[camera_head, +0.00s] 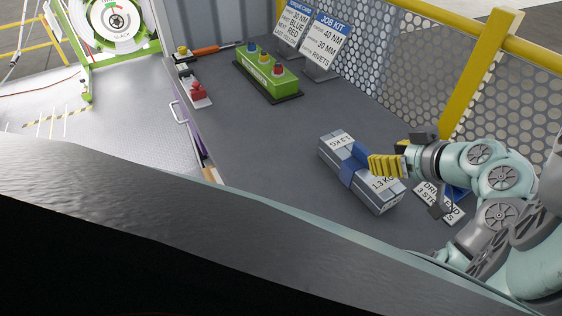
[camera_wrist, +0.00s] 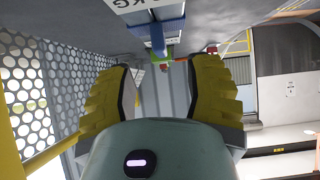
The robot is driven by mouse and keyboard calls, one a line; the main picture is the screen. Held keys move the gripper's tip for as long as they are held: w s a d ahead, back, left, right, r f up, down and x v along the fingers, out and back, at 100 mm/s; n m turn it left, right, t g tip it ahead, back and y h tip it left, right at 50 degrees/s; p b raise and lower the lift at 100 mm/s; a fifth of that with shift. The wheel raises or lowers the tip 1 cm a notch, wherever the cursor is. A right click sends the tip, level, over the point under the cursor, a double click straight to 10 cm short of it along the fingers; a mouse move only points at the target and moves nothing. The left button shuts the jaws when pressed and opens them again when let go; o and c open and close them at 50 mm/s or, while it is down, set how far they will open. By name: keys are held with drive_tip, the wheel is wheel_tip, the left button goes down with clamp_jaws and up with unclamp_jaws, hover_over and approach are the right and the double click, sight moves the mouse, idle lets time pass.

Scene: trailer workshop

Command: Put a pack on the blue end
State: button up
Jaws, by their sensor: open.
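A grey pack (camera_head: 335,148) with "1.3 KG" labels at both ends and a blue band (camera_head: 352,165) around its middle lies on the dark bench top. My gripper (camera_head: 372,165) has yellow ribbed fingers and is at the pack's right side, close to the blue band. Whether it touches the pack cannot be told. In the wrist view, my gripper (camera_wrist: 160,95) is open with nothing between the fingers, and the pack (camera_wrist: 145,12) shows at the top edge. A blue patch (camera_head: 459,192) lies by a white sign (camera_head: 430,203) reading partly "END", partly hidden by my arm.
A green box (camera_head: 265,77) with several coloured knobs stands farther back on the bench (camera_head: 270,130). Two sign cards (camera_head: 325,45) stand behind it. A yellow rail and perforated guard (camera_head: 420,60) border the right side. Small red-topped items (camera_head: 198,92) lie along the left edge.

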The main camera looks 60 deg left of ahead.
sight(367, 152)
drive_tip(key=shift+s+a+f+p, duration=0.15)
drive_tip(key=shift+a+f+p, duration=0.2)
drive_tip(key=shift+a, duration=0.3)
drive_tip(key=shift+a+f, duration=0.5)
drive_tip(key=shift+a, duration=0.05)
drive_tip(key=shift+a+f+p, duration=0.15)
drive_tip(key=shift+a+p, duration=0.3)
drive_tip(key=shift+p, duration=0.05)
drive_tip(key=x, duration=0.1)
drive_tip(key=p+x, duration=0.1)
drive_tip(key=x, duration=0.1)
drive_tip(key=shift+w+a+p, duration=0.15)
drive_tip(key=shift+w+p, duration=0.1)
drive_tip(key=shift+p, duration=0.05)
drive_tip(key=shift+a+f, duration=0.35)
drive_tip(key=shift+f, duration=0.05)
drive_tip(key=shift+w+d, duration=0.1)
clamp_jaws()
drive_tip(key=shift+r, duration=0.1)
